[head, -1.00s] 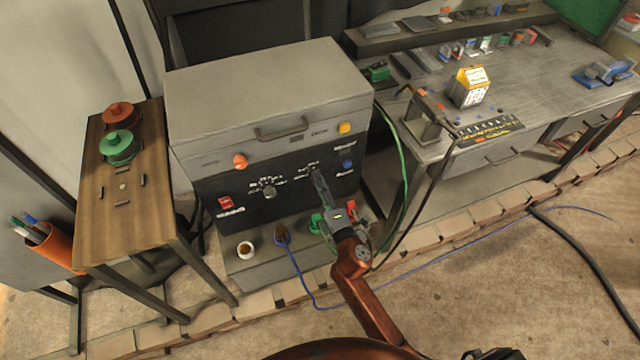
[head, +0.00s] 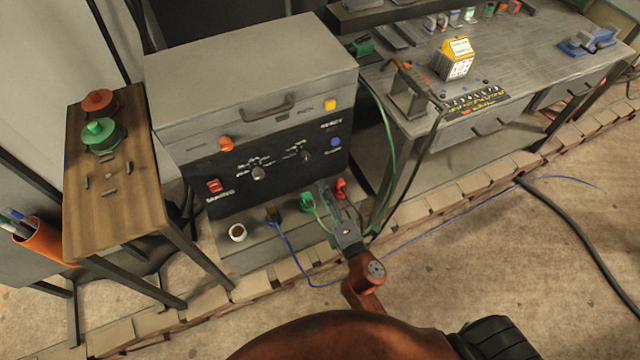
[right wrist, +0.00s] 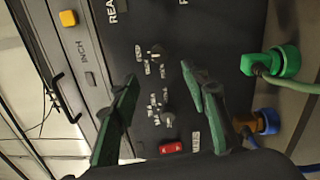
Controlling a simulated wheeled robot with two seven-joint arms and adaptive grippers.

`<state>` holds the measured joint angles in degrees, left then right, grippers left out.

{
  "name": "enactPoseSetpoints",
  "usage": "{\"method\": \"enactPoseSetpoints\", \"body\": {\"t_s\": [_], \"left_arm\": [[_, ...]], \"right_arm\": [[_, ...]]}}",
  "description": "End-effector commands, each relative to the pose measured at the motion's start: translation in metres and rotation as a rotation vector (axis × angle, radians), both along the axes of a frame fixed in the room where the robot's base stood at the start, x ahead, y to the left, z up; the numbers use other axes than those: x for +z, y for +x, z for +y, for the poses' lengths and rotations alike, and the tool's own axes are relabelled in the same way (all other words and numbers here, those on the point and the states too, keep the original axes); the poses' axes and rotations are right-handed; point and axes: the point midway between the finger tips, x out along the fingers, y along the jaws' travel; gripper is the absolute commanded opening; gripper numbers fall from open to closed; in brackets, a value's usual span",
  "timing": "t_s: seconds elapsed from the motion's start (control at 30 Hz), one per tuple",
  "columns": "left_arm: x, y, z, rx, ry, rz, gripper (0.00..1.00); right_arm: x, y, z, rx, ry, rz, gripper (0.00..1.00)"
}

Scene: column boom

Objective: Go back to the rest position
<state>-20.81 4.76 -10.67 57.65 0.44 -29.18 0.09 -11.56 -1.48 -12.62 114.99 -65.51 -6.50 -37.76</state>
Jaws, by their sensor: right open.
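My right gripper (head: 324,190) is open and empty in front of the lower edge of the grey machine (head: 250,75), near its green connector (head: 307,201) and red connector (head: 341,188). In the right wrist view the open fingers (right wrist: 158,75) stand apart with the black panel behind them and nothing between them. Two knobs (right wrist: 166,110) and a red switch (right wrist: 171,146) show there. In the head view the panel has a left knob (head: 258,173), a right knob (head: 305,156) and a red switch (head: 213,186). My left gripper is not in view.
A wooden side table (head: 115,205) with red and green round parts stands left. A workbench (head: 520,65) stands right. A cup (head: 237,232) and a blue-cabled plug (head: 273,215) are on the machine's ledge. A low brick border (head: 415,208) and cables cross the floor; the right floor is otherwise open.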

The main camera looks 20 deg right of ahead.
Motion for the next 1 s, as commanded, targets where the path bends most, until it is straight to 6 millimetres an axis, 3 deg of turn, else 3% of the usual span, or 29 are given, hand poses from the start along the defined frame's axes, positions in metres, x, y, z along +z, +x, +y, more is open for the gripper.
{"method": "enactPoseSetpoints", "body": {"t_s": [0.67, 0.77, 0.83, 1.0], "left_arm": [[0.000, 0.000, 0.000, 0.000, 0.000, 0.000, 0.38], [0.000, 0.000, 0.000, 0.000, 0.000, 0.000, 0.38], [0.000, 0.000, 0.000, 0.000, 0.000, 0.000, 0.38], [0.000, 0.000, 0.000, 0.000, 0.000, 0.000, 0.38]], "right_arm": [[-0.006, -0.002, -0.001, -0.002, 0.010, 0.011, 0.41], [-0.035, -0.002, -0.006, -0.010, 0.058, 0.066, 0.41], [-0.071, -0.005, -0.012, -0.024, 0.123, 0.134, 0.41], [-0.188, -0.028, -0.032, -0.101, 0.333, 0.353, 0.41]]}}
